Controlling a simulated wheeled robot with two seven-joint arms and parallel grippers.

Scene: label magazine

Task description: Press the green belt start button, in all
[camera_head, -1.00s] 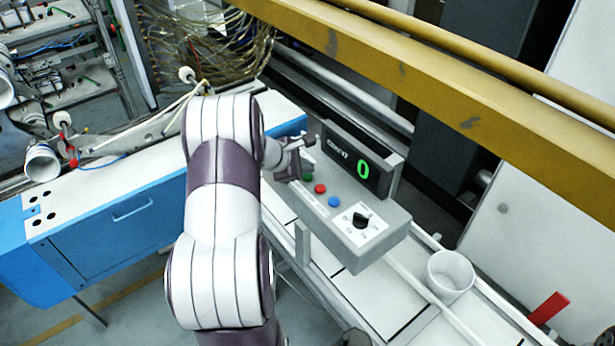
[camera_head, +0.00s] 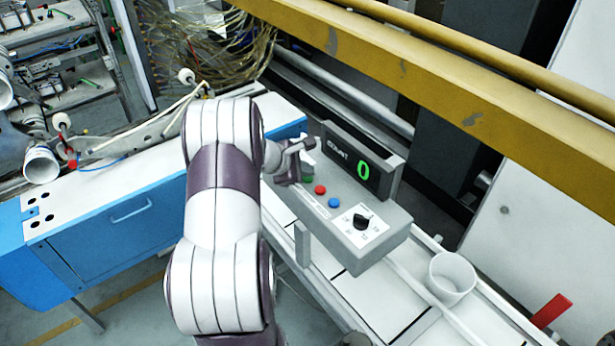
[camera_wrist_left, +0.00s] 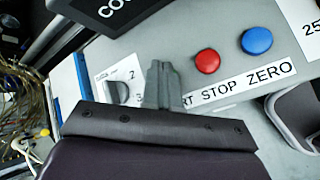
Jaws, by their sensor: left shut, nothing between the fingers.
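The grey control box (camera_head: 385,228) carries a green button (camera_head: 308,179), a red button (camera_head: 320,190), a blue button (camera_head: 334,202) and a black dial (camera_head: 361,221). My left gripper (camera_head: 307,168) is shut and empty, its tips over the green button's end of the box. In the left wrist view the shut fingers (camera_wrist_left: 163,84) hide the green button and part of its label. There the red button (camera_wrist_left: 208,61) and blue button (camera_wrist_left: 257,40) lie right of the fingers. I cannot tell whether the tips touch the green button. My right gripper is not in view.
A counter display (camera_head: 363,170) showing a green 0 stands behind the buttons. A second dial (camera_wrist_left: 115,92) is left of the fingers in the wrist view. A white cup (camera_head: 452,278) stands right of the box. A yellow beam (camera_head: 420,82) crosses behind.

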